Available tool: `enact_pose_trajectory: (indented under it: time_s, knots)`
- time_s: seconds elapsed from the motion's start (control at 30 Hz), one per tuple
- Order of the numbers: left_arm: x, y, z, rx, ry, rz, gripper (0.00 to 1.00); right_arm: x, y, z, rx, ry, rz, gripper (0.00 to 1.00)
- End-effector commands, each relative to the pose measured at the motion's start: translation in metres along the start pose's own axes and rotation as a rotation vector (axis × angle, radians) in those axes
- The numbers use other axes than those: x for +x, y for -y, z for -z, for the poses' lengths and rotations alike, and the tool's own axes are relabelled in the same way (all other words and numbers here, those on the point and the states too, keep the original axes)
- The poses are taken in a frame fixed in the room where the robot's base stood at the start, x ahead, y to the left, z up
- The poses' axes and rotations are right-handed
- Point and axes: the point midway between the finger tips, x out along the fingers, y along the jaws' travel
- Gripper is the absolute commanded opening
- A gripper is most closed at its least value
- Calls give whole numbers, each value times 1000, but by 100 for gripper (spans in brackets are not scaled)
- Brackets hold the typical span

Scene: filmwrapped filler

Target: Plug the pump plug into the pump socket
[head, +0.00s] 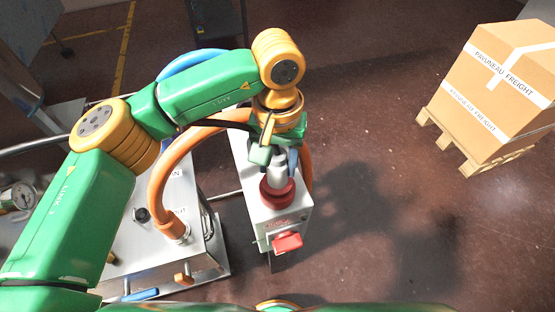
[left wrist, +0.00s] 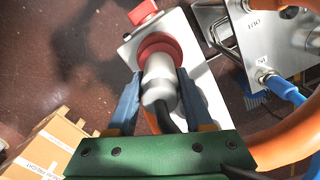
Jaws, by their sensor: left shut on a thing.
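The pump plug (head: 277,169) is a pale grey cylinder with a dark cable at its back end. My left gripper (head: 280,161) is shut on it, and it points down at the red round pump socket (head: 277,194) on top of a narrow grey box. In the left wrist view the plug (left wrist: 158,82) lies between the blue fingers of the gripper (left wrist: 159,77). Its front end meets or overlaps the red socket ring (left wrist: 160,48); I cannot tell how deep it sits. The contact face is hidden. My right gripper is not in view.
A red switch handle (head: 287,242) sticks out of the box (head: 292,218) in front of the socket. A metal cabinet (head: 150,240) with a thick orange hose (head: 160,185) stands to the left. A carton (head: 505,75) on a pallet stands at right. Floor between is clear.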

Motion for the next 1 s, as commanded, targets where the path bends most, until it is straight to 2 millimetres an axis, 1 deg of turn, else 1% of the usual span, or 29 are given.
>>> enact_pose_trajectory:
  time_s: [0.23, 0.73, 1.0]
  knots:
    - [-1, 0, 0, 0, 0, 0, 0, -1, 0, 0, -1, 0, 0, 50]
    - [5, 0, 0, 0, 0, -1, 0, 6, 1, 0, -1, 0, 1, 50]
    - [6, 0, 0, 0, 2, 0, 0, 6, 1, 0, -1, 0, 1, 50]
